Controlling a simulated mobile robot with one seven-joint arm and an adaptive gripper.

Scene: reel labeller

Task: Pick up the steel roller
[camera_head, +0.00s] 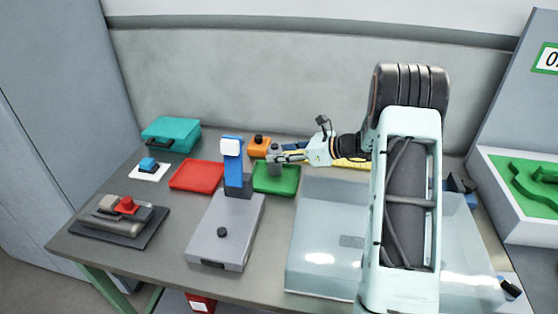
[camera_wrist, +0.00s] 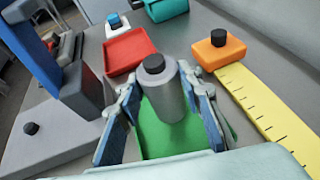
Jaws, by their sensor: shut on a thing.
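The steel roller is a grey upright cylinder with a black knob on top, seen in the wrist view (camera_wrist: 163,95). It stands over a green tray (camera_wrist: 163,138). My gripper (camera_wrist: 163,110) has its two blue-padded fingers on either side of the roller and is shut on it. In the head view the roller (camera_head: 274,158) is small and partly hidden by my gripper (camera_head: 280,155), above the green tray (camera_head: 276,180). I cannot tell whether the roller touches the tray.
A grey press with a blue post (camera_head: 233,165) stands left of the roller. A red tray (camera_head: 197,175), an orange block (camera_head: 259,146) and a yellow ruler (camera_wrist: 262,105) are close by. A teal case (camera_head: 171,133) is at the back left. A clear bin (camera_head: 320,250) is at the front right.

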